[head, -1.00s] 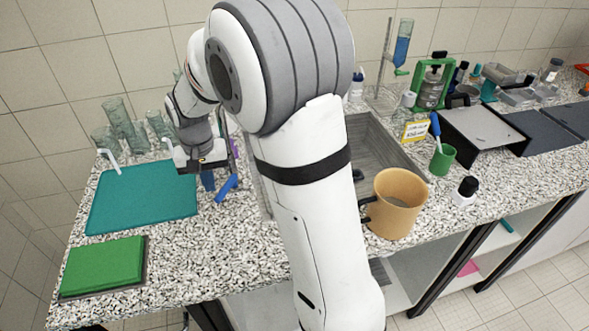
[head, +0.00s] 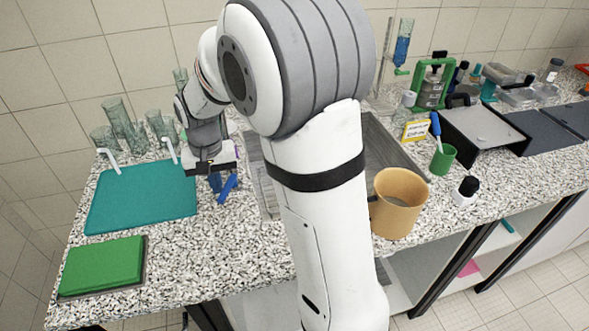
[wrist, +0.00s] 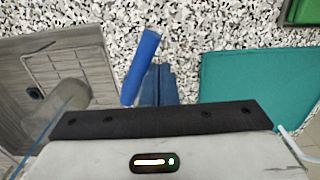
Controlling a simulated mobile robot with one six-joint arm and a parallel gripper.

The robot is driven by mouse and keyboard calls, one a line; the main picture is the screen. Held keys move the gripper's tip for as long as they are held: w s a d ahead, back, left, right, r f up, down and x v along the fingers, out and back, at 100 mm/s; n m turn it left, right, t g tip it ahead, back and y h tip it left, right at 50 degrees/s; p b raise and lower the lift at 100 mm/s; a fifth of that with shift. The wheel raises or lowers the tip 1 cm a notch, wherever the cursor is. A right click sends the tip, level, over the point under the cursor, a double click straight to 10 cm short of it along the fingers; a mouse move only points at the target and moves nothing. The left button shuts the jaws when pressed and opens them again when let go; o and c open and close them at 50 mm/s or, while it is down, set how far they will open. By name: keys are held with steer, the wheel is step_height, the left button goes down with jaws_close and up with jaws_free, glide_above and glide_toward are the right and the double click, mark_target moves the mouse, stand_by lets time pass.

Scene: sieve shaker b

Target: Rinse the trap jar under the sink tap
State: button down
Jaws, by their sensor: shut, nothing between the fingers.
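My gripper (head: 215,183) is over the counter between the teal mat and the sink. Its dark blue fingers are shut together and empty, and show in the wrist view (wrist: 157,88). A bright blue handle-like thing (head: 229,188) is beside the fingers, also in the wrist view (wrist: 143,60). I cannot tell whether they touch. The grey sink (head: 385,145) is largely hidden behind my arm; part of its basin (wrist: 40,70) shows at left in the wrist view. A blurred grey, rounded thing stands there; I cannot tell whether it is the tap. I cannot pick out the trap jar.
A teal mat (head: 140,195) and green pad (head: 103,266) lie left. Glassware (head: 118,118) stands behind the mat. A tan container (head: 397,205), green cup (head: 443,160) and black-capped bottle (head: 466,191) stand right.

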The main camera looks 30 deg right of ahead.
steer(key=shift+d, duration=0.1)
steer(key=shift+s+d, duration=0.35)
steer(key=shift+d, duration=0.1)
steer(key=shift+s+d, duration=0.2)
steer(key=shift+d, duration=0.1)
step_height(320, 180, up, 7)
steer(key=a+p, duration=0.1)
steer(key=p, duration=0.3)
steer(key=shift+w+p, duration=0.15)
steer(key=shift+p, duration=0.25)
